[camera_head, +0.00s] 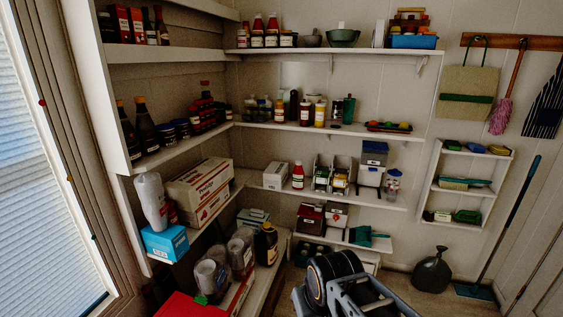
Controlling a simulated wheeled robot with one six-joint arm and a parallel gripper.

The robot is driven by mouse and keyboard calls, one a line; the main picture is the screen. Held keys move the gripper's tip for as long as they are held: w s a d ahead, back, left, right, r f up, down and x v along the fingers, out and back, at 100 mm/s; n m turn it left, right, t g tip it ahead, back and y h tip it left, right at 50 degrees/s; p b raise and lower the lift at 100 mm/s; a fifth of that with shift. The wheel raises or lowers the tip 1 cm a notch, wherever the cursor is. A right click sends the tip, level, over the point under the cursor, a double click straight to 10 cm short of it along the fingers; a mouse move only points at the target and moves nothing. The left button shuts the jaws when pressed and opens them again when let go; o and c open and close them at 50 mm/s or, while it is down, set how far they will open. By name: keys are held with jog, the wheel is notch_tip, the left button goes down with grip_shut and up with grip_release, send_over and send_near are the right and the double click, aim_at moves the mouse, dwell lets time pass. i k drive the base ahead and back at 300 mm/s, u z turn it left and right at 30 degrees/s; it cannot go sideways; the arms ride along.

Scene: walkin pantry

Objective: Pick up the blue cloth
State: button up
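A small flat blue item (475,148) lies on the top board of the small wall shelf at the right, between a green item and a yellow-green one. It may be the blue cloth, but it is too small to be sure. A dark blue striped cloth (545,105), perhaps an apron, hangs from the wooden peg rail at the far right. My gripper (362,296) seems to show as grey parts at the bottom edge, beside my dark round arm joint. It is well below and left of the small shelf. Its fingertips cannot be made out.
The small wall shelf (437,172) also holds brushes. Long shelves (350,131) of jars and boxes fill the back and left walls.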

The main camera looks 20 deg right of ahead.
aim_at(475, 147)
jog(key=z, duration=1)
jog(key=i, duration=1.55)
jog(key=z, duration=1.1)
jog(key=i, duration=1.75)
jog(key=z, duration=0.15)
